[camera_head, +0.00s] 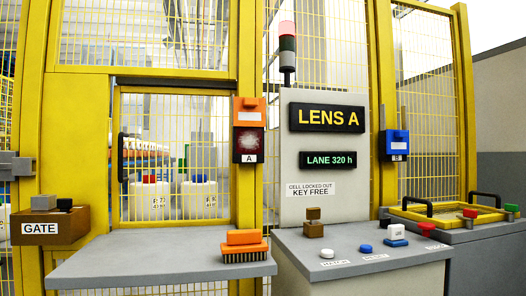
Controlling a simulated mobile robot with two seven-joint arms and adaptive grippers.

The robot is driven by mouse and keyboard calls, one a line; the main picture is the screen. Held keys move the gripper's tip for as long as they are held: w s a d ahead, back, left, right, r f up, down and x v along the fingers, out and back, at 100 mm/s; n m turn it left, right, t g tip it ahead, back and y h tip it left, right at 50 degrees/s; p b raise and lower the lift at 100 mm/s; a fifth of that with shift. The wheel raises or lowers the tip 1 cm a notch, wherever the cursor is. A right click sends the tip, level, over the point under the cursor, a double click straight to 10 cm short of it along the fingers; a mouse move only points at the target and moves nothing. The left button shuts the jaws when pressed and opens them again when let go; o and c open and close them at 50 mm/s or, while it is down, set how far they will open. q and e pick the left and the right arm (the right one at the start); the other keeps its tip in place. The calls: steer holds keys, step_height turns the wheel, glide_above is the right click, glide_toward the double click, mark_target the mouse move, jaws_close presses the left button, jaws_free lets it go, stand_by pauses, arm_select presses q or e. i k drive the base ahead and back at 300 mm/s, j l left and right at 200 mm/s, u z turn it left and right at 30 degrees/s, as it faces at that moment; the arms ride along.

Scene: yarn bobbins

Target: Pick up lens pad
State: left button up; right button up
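No object is labelled as the lens pad. A blue-framed lens marked B (395,145) is further right. Neither of my grippers is in view.
The console (362,260) also carries a white button (327,253), a blue button (365,248), a red-topped control (427,229) and a brown block (313,224). The grey shelf (150,266) is mostly clear. Yellow mesh fencing (175,130) stands behind. A brown GATE box (48,226) is at left.

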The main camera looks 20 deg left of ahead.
mark_target(396, 232)
steer(key=l+u, duration=0.1)
steer(key=u, duration=0.7)
steer(key=i+l+u, duration=0.1)
steer(key=l+u, duration=0.75)
steer(key=l, duration=0.2)
steer(key=k+l+u, duration=0.1)
steer(key=l+u, duration=0.2)
steer(key=l, duration=0.8)
